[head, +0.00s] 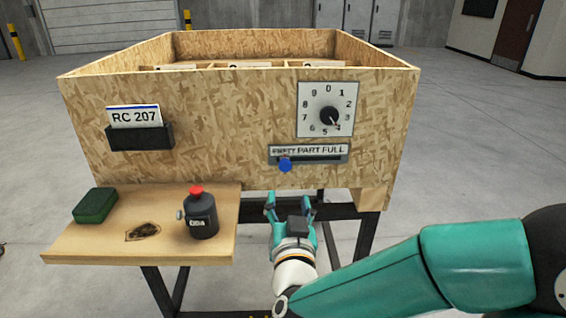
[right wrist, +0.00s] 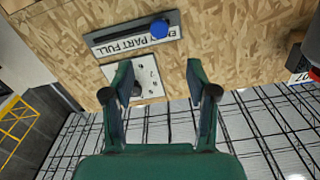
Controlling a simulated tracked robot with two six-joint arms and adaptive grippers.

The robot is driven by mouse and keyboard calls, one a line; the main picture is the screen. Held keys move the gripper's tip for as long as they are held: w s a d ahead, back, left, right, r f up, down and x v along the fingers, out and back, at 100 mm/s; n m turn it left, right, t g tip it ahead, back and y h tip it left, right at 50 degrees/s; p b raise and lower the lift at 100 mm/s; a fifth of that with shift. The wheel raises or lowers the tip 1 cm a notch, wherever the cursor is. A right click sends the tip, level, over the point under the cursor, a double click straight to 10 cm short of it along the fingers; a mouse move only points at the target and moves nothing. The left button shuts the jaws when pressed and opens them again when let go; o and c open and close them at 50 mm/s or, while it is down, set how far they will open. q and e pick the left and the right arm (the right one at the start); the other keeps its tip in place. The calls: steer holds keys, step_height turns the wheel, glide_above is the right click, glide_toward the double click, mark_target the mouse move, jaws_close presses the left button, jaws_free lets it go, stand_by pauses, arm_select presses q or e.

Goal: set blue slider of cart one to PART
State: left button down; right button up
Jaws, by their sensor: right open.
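The blue slider (head: 285,165) sits at the left end of its dark slot, under the left word of the label strip (head: 308,150), which reads EMPTY, PART, FULL. The slot is on the front of the wooden cart (head: 230,110). In the right wrist view the blue slider (right wrist: 159,28) shows upside down near the top, beyond the fingertips. My right gripper (head: 290,203) is open and empty, below the slider and apart from it. Its two fingers (right wrist: 160,80) also show in the right wrist view. My left gripper is not in view.
A dial (head: 328,108) with numbers is above the slider. A card RC 207 (head: 135,117) stands in a black holder at left. A side shelf (head: 100,245) carries a green box (head: 95,205) and a dark bottle with a red cap (head: 200,215), left of my right gripper.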

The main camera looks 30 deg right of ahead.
mark_target(285, 167)
steer(key=p+x, duration=0.1)
steer(key=x, duration=1.3)
steer(key=shift+w+d, duration=0.1)
steer(key=shift+w, duration=0.25)
steer(key=shift+c, duration=0.2)
jaws_close()
